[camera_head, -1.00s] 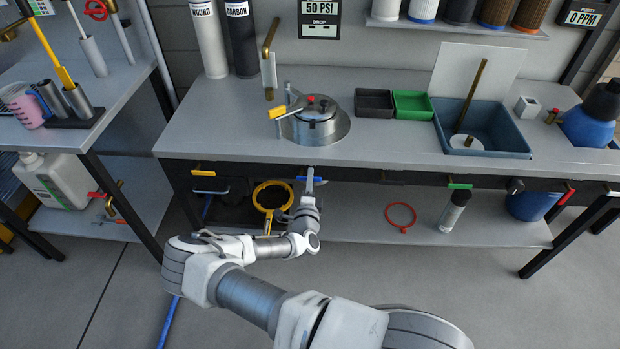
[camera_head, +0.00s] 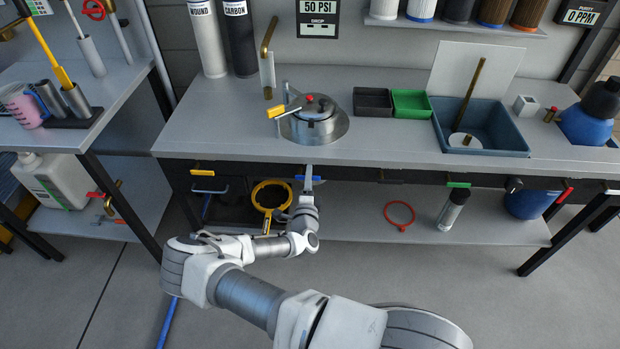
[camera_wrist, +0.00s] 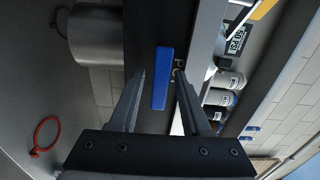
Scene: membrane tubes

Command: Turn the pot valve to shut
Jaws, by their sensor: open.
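A valve with a blue bar handle (camera_head: 317,178) sits on the bench's front edge, below the steel pot (camera_head: 315,125). In the wrist view the blue handle (camera_wrist: 161,78) lies between the two fingers of my gripper (camera_wrist: 160,88), with a gap on each side. My gripper (camera_head: 308,182) is open at the handle, and in the head view it hides the handle's middle. The handle runs sideways along the bench edge in the head view. A label beside it in the wrist view is partly hidden by a finger. The valve body is hidden.
Other front-edge valves have a yellow handle (camera_head: 203,172), a green handle (camera_head: 459,185) and a red handle (camera_head: 565,196). A yellow ring-shaped tool (camera_head: 272,187) and a red ring (camera_head: 399,213) are below the bench, close to my arm. Open floor lies in front.

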